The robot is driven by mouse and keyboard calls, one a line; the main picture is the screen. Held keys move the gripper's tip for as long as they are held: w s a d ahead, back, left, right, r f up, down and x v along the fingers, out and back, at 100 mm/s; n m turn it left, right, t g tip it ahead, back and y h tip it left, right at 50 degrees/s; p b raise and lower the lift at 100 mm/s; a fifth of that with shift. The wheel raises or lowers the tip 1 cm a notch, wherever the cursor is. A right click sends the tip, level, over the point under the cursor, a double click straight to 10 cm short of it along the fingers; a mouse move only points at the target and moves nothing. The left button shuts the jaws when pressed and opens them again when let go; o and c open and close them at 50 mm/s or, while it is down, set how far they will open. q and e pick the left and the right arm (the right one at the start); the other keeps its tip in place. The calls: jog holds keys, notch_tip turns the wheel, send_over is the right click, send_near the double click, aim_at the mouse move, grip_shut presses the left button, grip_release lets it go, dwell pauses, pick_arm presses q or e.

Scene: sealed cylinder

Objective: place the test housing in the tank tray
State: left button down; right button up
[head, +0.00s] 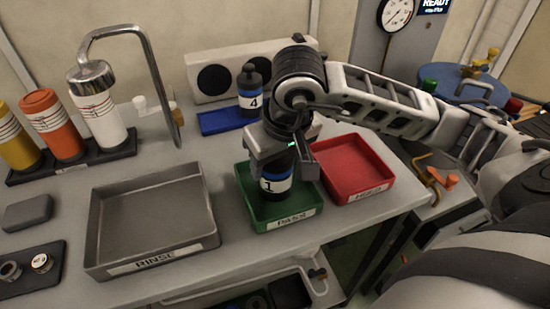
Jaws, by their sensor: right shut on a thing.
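My right gripper (285,163) is shut on a black cylindrical housing (275,185) with a blue and white band marked 1. The housing is upright, inside or just above the green tray (290,221) labelled PASS; I cannot tell whether its base touches the tray floor. The gripper hides its top. A similar black housing marked 4 (250,88) stands behind, at a flat blue tray (219,121). No tray in view is readably labelled tank. My left gripper is not in view.
A red tray (352,158) stands right of the green one. Coloured bottles (53,127) stand at the far left. A blue round-topped vessel (462,82) stands at back right.

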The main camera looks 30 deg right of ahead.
aim_at(285, 175)
jog(key=shift+f, duration=0.25)
jog(key=o, duration=1.4)
jog(key=shift+r, duration=0.1)
jog(key=shift+o, duration=0.2)
jog(key=shift+r, duration=0.15)
jog(key=shift+r+p, duration=0.3)
jog(key=p+v, duration=0.1)
jog(key=v, duration=1)
jog(key=shift+s+r, duration=0.1)
jog(key=shift+r, duration=0.1)
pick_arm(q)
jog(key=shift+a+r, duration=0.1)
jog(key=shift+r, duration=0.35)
